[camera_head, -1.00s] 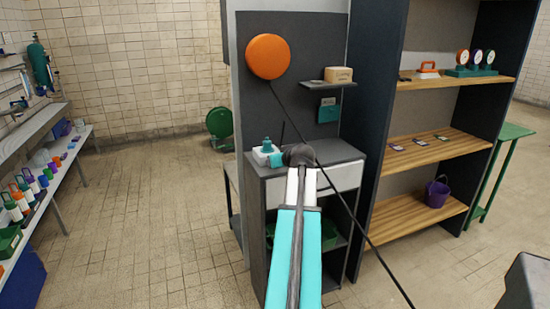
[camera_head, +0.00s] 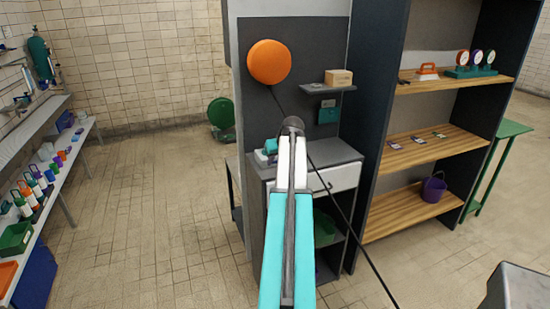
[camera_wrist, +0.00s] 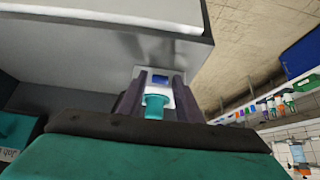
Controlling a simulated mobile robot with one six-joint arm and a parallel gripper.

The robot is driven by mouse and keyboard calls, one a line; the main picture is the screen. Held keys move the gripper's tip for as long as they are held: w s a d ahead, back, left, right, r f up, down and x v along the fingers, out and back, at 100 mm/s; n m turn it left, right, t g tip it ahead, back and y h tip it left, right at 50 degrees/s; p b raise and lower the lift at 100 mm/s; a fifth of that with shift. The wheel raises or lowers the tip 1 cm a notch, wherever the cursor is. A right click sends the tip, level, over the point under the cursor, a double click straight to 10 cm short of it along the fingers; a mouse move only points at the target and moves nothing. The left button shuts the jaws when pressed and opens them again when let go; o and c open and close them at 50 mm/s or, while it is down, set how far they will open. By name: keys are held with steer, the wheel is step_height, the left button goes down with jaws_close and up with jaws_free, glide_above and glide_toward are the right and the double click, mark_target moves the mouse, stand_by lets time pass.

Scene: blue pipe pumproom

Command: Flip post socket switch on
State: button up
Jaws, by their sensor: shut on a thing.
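A small white block with a teal cylinder and a dark blue square on it stands on the grey cabinet top; I take it to be the post socket switch (camera_wrist: 172,94), but no label shows. In the head view the switch (camera_head: 261,158) is mostly covered by my gripper (camera_head: 265,152). In the wrist view, which is upside down, my gripper (camera_wrist: 157,101) has its dark fingers on either side of the block, shut on it. The exact contact points and the switch position cannot be made out.
The cabinet (camera_head: 335,152) has a white drawer below its top. A black cable crosses in front. Open shelving stands right; floor is clear left.

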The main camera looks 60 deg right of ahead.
steer(key=shift+w+r+g+p, duration=0.1)
steer(key=shift+w+g+p, duration=0.2)
steer(key=shift+p, duration=0.1)
steer(key=o, duration=1)
steer(key=shift+o, duration=0.2)
steer(key=shift+s, duration=0.1)
steer(key=shift+d, duration=0.1)
steer(key=b+v, duration=0.2)
steer(key=v, duration=1.1)
steer(key=shift+s+r, duration=0.15)
steer(key=shift+r, duration=0.2)
